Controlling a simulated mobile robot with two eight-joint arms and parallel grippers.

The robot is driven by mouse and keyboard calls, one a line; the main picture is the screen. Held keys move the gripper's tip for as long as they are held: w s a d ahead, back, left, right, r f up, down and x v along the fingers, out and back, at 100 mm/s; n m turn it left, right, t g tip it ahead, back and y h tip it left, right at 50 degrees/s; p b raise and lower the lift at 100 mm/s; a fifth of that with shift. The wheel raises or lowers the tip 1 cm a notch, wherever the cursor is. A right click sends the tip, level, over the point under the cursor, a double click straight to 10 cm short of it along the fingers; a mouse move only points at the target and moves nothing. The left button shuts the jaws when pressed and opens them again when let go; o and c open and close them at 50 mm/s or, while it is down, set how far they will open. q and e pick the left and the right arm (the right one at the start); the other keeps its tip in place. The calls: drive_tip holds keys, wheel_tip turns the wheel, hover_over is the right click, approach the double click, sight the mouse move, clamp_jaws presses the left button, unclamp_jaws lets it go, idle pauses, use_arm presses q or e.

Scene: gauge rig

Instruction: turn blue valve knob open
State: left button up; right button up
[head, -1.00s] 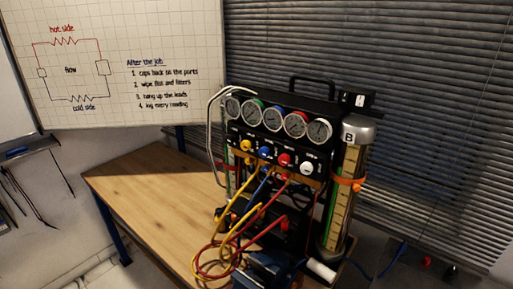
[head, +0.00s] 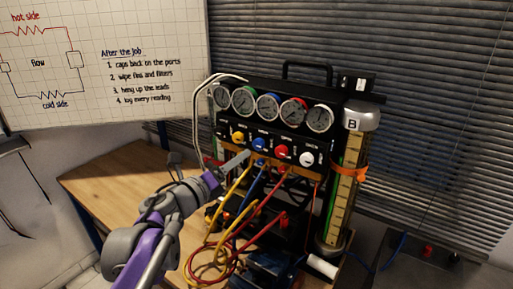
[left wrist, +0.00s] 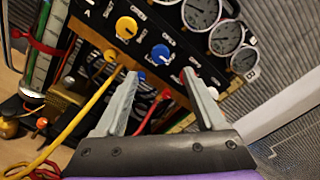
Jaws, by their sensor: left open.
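The blue valve knob (head: 260,145) is on the black front panel of the gauge rig, between the yellow knob (head: 238,137) and the red knob (head: 281,152). In the left wrist view the blue knob (left wrist: 160,54) shows beyond and between my fingertips. My left gripper (head: 246,155) is just in front of the panel, near the blue and yellow knobs. In the left wrist view its jaws (left wrist: 160,78) are apart with nothing between them, and they look short of the knob. My right gripper is not seen.
Several round gauges (head: 267,107) sit above the knobs. Yellow hoses (head: 228,201) and red hoses (head: 256,226) hang below the panel and loop over the wooden table (head: 110,180). A cylinder marked B (head: 345,190) stands at the right. The table's left part is clear.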

sight(257, 145)
use_arm(q)
drive_tip(key=p+x, duration=0.1)
drive_tip(key=x, duration=0.9)
drive_tip(key=shift+w, duration=0.1)
drive_tip(key=shift+r, duration=0.1)
drive_tip(key=shift+c, duration=0.4)
clamp_jaws()
